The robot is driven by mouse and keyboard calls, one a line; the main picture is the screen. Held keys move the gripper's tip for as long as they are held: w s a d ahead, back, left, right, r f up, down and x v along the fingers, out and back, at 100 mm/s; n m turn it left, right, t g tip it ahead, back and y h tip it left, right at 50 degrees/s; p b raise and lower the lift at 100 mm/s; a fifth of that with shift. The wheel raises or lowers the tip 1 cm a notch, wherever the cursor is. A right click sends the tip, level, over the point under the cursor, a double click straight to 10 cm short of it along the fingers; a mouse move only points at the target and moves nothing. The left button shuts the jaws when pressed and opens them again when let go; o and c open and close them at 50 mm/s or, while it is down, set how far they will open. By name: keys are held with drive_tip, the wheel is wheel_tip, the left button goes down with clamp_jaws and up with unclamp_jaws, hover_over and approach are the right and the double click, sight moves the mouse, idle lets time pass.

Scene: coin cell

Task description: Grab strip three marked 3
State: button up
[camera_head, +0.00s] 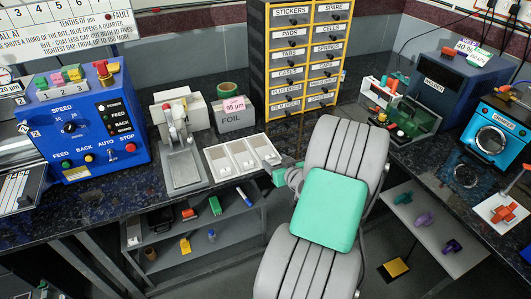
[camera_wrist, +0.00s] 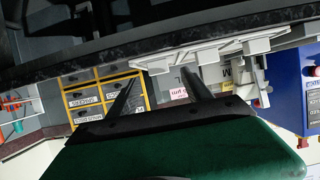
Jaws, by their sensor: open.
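A white tray (camera_head: 232,160) with three side-by-side compartments lies on the dark counter in the head view. Each compartment seems to hold a flat pale piece, but no number 3 is legible there. Small coloured blocks (camera_head: 57,78) sit on the blue machine above a plate that seems to read 1 2 3. I cannot tell which thing is strip three. My gripper (camera_head: 276,170) is by the tray's right end, partly hidden by my arm. In the wrist view my gripper (camera_wrist: 158,95) has its two dark fingers apart with nothing between them; the white tray (camera_wrist: 205,52) shows edge-on beyond.
A blue machine (camera_head: 95,125) stands left, a grey press (camera_head: 180,150) left of the tray, and a foil box (camera_head: 233,114) behind it. A yellow-framed drawer cabinet (camera_head: 300,60) stands at the back. A green-and-grey fixture (camera_head: 405,115) is at right. A shelf (camera_head: 195,235) is below the counter.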

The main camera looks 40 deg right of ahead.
sight(271, 157)
drive_tip(key=x, duration=0.3)
drive_tip(key=shift+w+d+f, duration=0.1)
drive_tip(key=shift+w+d, duration=0.05)
drive_tip(key=shift+w, duration=0.1)
clamp_jaws()
